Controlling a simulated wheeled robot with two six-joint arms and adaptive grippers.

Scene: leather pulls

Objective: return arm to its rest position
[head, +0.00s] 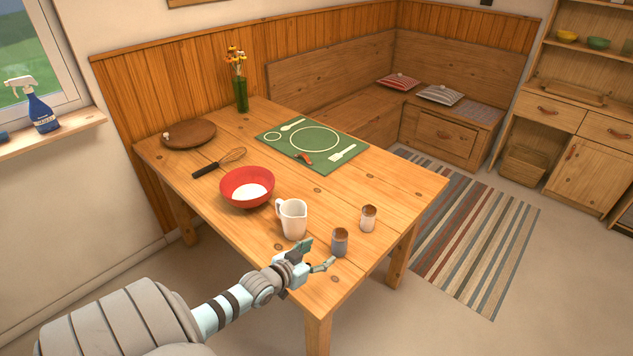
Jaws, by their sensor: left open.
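My left arm comes in from the lower left of the head view. My left gripper (317,257) is open and empty at the table's near edge. Its fingers point toward a grey shaker (340,243) that stands upright just beyond them. I cannot tell whether a fingertip touches the shaker. A white pitcher (293,219) stands just behind the gripper. My right gripper does not show.
The wooden table (398,192) also bears a brown-topped shaker (368,218), a red bowl (247,187) with white contents, a whisk (219,162), a round board (188,134), a green mat (350,151) and a flower vase (241,95). The table's right part is clear.

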